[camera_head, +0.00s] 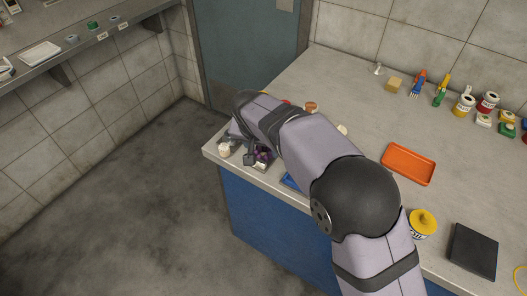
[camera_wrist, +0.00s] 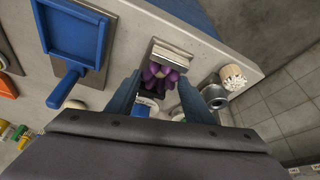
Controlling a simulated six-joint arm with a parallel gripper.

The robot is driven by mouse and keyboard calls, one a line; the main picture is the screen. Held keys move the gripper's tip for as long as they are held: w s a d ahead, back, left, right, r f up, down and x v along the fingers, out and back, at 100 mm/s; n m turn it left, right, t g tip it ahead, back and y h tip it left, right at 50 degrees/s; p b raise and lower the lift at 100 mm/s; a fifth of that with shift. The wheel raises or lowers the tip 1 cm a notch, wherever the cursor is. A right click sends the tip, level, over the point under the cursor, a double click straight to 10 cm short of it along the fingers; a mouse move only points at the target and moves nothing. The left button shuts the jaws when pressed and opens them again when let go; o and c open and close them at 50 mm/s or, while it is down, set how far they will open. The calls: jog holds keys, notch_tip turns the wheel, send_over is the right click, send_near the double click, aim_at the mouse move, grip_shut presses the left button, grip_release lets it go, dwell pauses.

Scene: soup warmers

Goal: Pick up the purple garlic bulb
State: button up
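The purple garlic bulb (camera_wrist: 161,75) shows in the wrist view between and just beyond my fingertips. It lies beside a pale grey block-like thing (camera_wrist: 172,53), and its lower part is partly hidden. My gripper (camera_wrist: 160,84) is open, with one finger on each side of the bulb; I cannot tell whether either finger touches it. In the head view, a bit of the purple bulb (camera_head: 263,154) shows beside my gripper (camera_head: 254,160) near the counter's left corner, largely covered by my arm.
A blue tray or pan with a handle (camera_wrist: 75,32) lies left in the wrist view. A cup of white sticks (camera_wrist: 233,77) and a metal jar (camera_wrist: 214,96) stand right, near the counter edge. An orange tray (camera_head: 408,164) and yellow-lidded jar (camera_head: 423,222) are farther right in the head view.

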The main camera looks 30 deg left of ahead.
aim_at(263, 151)
jog(key=c, duration=0.6)
jog(key=shift+c, duration=0.2)
jog(key=shift+r, duration=0.1)
notch_tip(263, 151, up, 10)
